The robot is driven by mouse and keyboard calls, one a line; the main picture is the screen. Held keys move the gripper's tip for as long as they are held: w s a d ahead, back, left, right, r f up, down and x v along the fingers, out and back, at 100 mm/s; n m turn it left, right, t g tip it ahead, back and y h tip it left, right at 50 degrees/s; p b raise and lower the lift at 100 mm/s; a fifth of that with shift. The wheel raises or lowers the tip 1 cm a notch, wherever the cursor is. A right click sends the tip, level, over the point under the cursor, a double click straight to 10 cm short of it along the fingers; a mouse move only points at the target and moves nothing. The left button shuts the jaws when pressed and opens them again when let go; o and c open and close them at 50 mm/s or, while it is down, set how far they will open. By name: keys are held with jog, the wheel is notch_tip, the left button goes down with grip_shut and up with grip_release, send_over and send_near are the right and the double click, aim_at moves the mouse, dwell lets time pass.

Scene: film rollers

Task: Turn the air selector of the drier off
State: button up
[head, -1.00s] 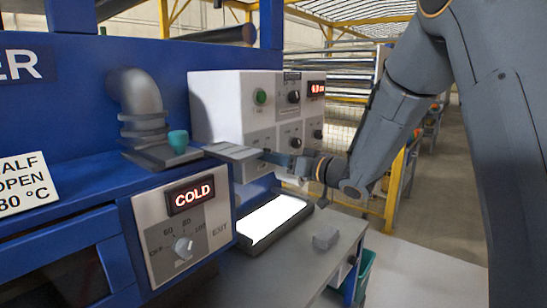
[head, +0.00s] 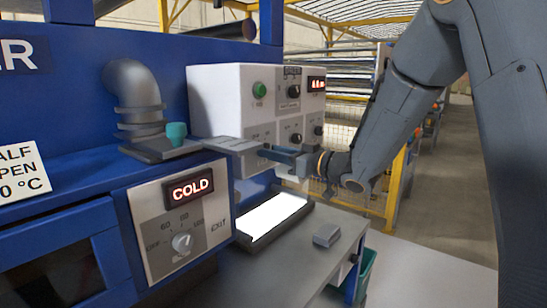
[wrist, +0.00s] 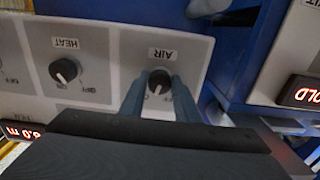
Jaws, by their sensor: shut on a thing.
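The air selector (wrist: 158,82) is a small black knob under the label AIR on a pale panel, which appears upside down in the wrist view. My gripper (wrist: 159,92) has its two blue-grey fingers on either side of this knob, shut on it. Part of the marking beside the knob is covered by the fingers, and its exact setting is unclear. In the head view my gripper (head: 264,152) reaches in from the right to the control box (head: 215,100); the air knob cannot be made out there.
The heat knob (wrist: 65,72) sits beside the air knob. A grey ledge (head: 232,145) juts out close to my gripper. A drier panel with a COLD display (head: 189,188) and dial (head: 182,243) is at the lower left. A grey block (head: 326,235) lies on the bench.

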jog(key=shift+n+b, duration=3.3)
jog(key=shift+n, duration=1)
jog(key=o, duration=1)
jog(key=shift+o, duration=0.2)
jog(key=shift+d, duration=0.1)
jog(key=b+v, duration=0.1)
jog(key=v, duration=0.6)
jog(key=shift+s+d, duration=0.25)
jog(key=shift+s, duration=0.05)
